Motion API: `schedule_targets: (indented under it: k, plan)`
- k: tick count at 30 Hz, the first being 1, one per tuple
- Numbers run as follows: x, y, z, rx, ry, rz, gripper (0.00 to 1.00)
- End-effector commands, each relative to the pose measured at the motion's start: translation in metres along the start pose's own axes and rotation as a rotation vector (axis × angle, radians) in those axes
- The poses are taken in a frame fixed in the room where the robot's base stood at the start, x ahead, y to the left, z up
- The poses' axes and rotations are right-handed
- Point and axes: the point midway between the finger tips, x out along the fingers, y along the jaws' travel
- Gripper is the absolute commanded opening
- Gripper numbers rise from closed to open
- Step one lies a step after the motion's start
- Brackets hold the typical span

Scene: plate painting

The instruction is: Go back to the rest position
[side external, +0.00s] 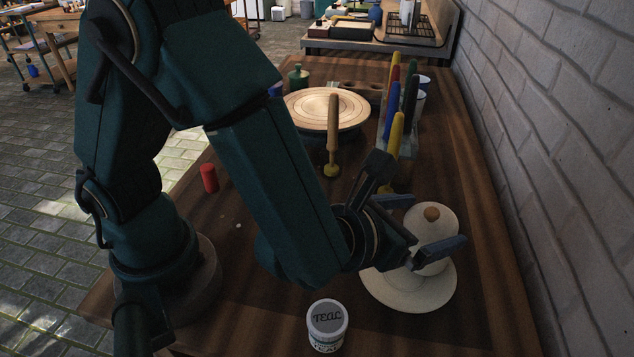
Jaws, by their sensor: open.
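My gripper (428,232) is open at the right of the table, its fingers spread around or just above a white lidded pot (437,222) with a brown knob. I cannot tell whether a finger touches it. The pot stands on a pale round plate (385,291), partly hidden by my gripper. My arm reaches over the table from the left.
A TEAL jar (327,326) stands at the front. A pale turntable (300,108), a wooden-handled tool (333,130) and a rack of coloured-handled tools (408,142) are behind. A red cylinder (209,178) stands left. A brick wall (570,130) bounds the right.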

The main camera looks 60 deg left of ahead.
Motion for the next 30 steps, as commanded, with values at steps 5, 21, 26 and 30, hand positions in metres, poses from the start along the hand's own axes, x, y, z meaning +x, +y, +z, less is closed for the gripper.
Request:
schedule_targets:
  k: [5,21,26,30]
  plan:
    - [-0.003,0.001,0.0,0.001,0.0,0.002,1.0]
    - [-0.028,0.114,0.033,-0.511,-0.014,0.402,1.0]
    - [-0.073,0.175,0.014,-1.036,0.011,0.701,1.0]
    - [-0.114,0.193,-0.006,-1.515,0.011,0.905,1.0]
